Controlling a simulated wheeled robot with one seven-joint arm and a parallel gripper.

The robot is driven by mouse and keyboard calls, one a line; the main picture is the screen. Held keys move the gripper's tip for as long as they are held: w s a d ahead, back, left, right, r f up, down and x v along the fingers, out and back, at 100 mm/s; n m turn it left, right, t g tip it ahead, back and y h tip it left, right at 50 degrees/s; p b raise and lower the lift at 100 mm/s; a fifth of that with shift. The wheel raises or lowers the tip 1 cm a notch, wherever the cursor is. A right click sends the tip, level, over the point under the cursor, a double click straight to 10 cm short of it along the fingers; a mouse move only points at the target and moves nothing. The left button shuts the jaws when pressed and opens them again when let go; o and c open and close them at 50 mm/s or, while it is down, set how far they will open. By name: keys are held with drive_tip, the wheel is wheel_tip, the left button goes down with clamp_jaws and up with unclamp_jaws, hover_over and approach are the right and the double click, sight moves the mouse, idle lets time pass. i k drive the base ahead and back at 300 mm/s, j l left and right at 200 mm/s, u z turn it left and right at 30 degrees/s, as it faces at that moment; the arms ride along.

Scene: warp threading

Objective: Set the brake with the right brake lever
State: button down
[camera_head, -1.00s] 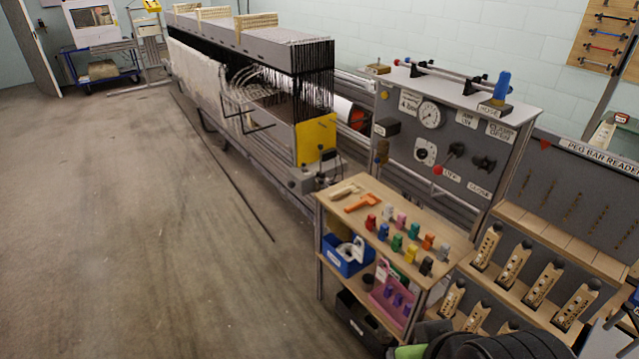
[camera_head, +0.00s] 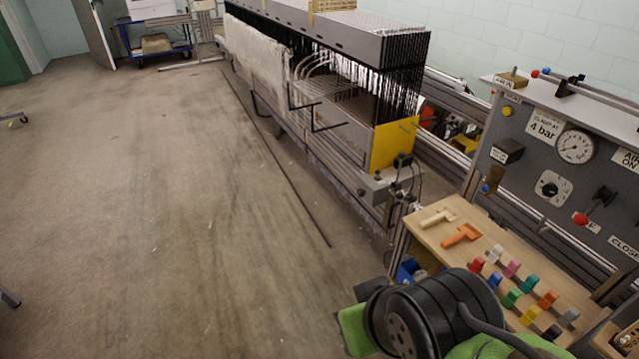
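No part is clearly marked as the right brake lever. The long warp machine (camera_head: 340,40) has a yellow end plate (camera_head: 393,144) at its near right end. Small dark fittings (camera_head: 402,160) stand by that plate, too small to tell apart. A lever with a red ball knob (camera_head: 580,219) sits on the grey control panel (camera_head: 535,183) at the right; its label is not clear to me. My arm's black and green links fill the bottom right. My gripper is not in view, so its state is hidden.
A wooden bench (camera_head: 421,231) holds an orange tool (camera_head: 461,235), a pale tool (camera_head: 437,218) and several coloured pegs. It stands between my arm and the panel. A dark bar (camera_head: 290,179) lies along the machine's front. The floor (camera_head: 150,220) at the left is broadly clear.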

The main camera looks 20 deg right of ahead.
sight(399, 196)
drive_tip(key=i+j, duration=0.15)
drive_tip(key=i, duration=0.8)
drive_tip(key=i+j+u, duration=0.1)
drive_tip(key=i, duration=0.9)
drive_tip(key=i+z, duration=0.8)
drive_tip(key=i+j+z, duration=0.2)
drive_tip(key=z, duration=0.2)
drive_tip(key=i+z, duration=0.25)
drive_tip(key=z, duration=0.15)
drive_tip(key=i+j+z, duration=0.2)
drive_tip(key=z, duration=0.2)
drive_tip(key=i+j+z, duration=0.2)
drive_tip(key=z, duration=0.2)
drive_tip(key=i, duration=0.1)
